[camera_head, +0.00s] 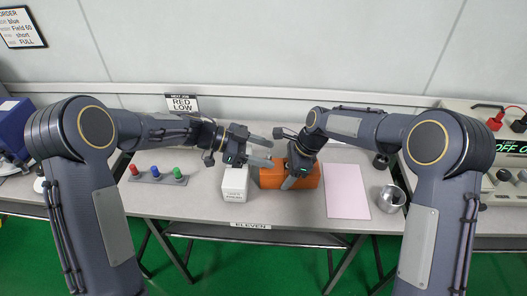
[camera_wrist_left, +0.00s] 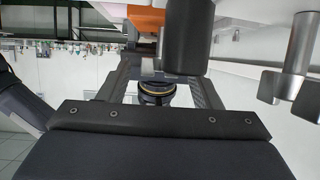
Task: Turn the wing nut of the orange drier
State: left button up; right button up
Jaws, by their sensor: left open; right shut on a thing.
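The orange drier (camera_head: 308,178) lies on the table at the middle in the head view; an orange part (camera_wrist_left: 146,15) shows at the top of the left wrist view. My right gripper (camera_head: 289,182) reaches down over the drier's front and is shut on it, covering part of its body. My left gripper (camera_head: 273,152) is open and empty, its fingers pointing right, above the drier's left end and apart from it. I cannot make out the wing nut in either view; the grippers may hide it.
A white box (camera_head: 235,184) stands left of the drier. Red, green and blue pegs (camera_head: 155,173) stand in a grey holder further left. A pink sheet (camera_head: 346,191) and a metal cup (camera_head: 391,199) are to the right. A RED LOW card (camera_head: 181,103) stands at the back.

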pick_arm(q)
jog(key=v, duration=1.2)
pick_arm(e)
jog(key=o, duration=1)
jog(key=shift+o, duration=0.2)
